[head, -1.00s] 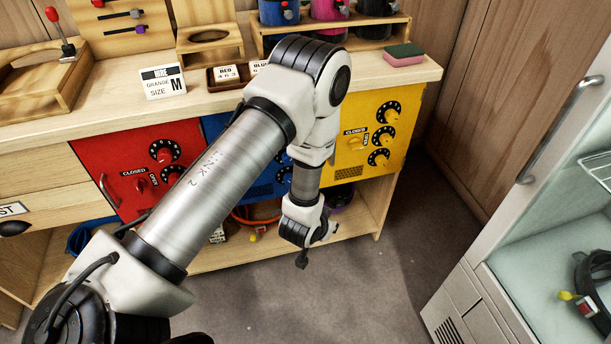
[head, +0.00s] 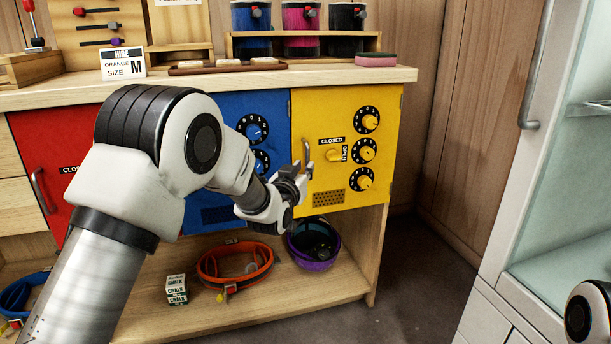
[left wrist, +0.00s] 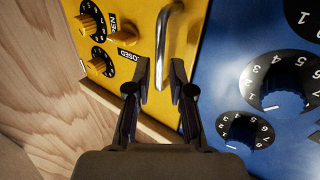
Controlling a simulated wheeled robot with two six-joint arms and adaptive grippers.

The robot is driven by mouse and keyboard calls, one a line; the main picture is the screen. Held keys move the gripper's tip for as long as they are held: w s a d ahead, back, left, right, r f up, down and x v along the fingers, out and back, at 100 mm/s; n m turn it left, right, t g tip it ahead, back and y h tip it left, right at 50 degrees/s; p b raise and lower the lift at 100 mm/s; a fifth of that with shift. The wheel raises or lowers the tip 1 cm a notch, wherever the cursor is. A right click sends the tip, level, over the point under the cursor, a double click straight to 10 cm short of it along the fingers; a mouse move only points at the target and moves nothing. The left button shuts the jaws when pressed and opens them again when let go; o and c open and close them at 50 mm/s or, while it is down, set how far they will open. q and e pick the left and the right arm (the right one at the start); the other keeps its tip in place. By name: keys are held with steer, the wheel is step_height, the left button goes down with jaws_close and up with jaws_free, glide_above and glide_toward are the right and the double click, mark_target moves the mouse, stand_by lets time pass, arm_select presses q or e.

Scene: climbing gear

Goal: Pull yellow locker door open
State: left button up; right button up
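The yellow locker door (head: 310,105) is shut flush at the right end of the cabinet. It also shows in the left wrist view (left wrist: 205,20). Its silver bar handle (head: 307,155) stands upright on the left side of the door, with a yellow latch knob (head: 333,155) to its right between CLOSED and OPEN labels. My left gripper (head: 298,178) is at the lower part of the handle. In the left wrist view, its fingers (left wrist: 159,76) are apart and empty, with the handle (left wrist: 164,45) just ahead between their tips. My right gripper is out of view.
A blue door (head: 240,105) with dials is left of the yellow one, then a red door (head: 40,130). Below, the shelf (head: 290,295) holds a purple bowl-like item (head: 312,262) and an orange-red strap (head: 207,268). A glass-front cabinet (head: 510,180) stands at right.

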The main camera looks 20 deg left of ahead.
mark_target(307, 163)
arm_select(q)
steer(key=w+b, duration=0.1)
steer(key=w, duration=0.3)
steer(key=shift+w+f, duration=0.1)
steer(key=shift+f, duration=0.05)
jaws_close()
